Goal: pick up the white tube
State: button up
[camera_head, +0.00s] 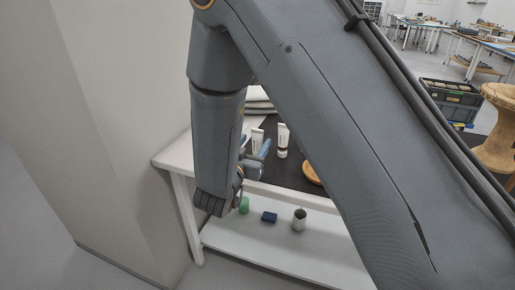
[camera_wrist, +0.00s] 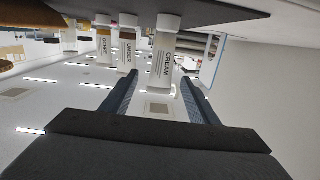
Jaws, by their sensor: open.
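Several white tubes stand on the black top of the table. In the wrist view, which is upside down, the nearest tube is labelled CREAM (camera_wrist: 163,55); two more, a middle tube (camera_wrist: 127,48) and a farther tube (camera_wrist: 104,42), stand to its left. In the head view a left tube (camera_head: 257,138) and a right tube (camera_head: 282,139) show. My gripper (camera_head: 258,160) is open beside them at the table's near edge. In the wrist view my gripper (camera_wrist: 156,82) has its fingers on either side of the CREAM tube's line, with nothing gripped.
On the white lower shelf (camera_head: 265,250) are a green item (camera_head: 244,205), a blue block (camera_head: 269,217) and a grey cup (camera_head: 299,220). A wooden round piece (camera_head: 311,173) lies right of the tubes. A wall (camera_head: 120,120) is close on the left.

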jog(key=shift+w+a+r+h, duration=0.15)
jog(key=shift+w+h, duration=0.1)
jog(key=shift+h, duration=0.15)
jog(key=r+x, duration=0.1)
jog(key=x, duration=0.6)
jog(key=shift+w+p, duration=0.2)
jog(key=shift+p, duration=0.15)
jog(key=shift+r, duration=0.1)
jog(key=c, duration=1.1)
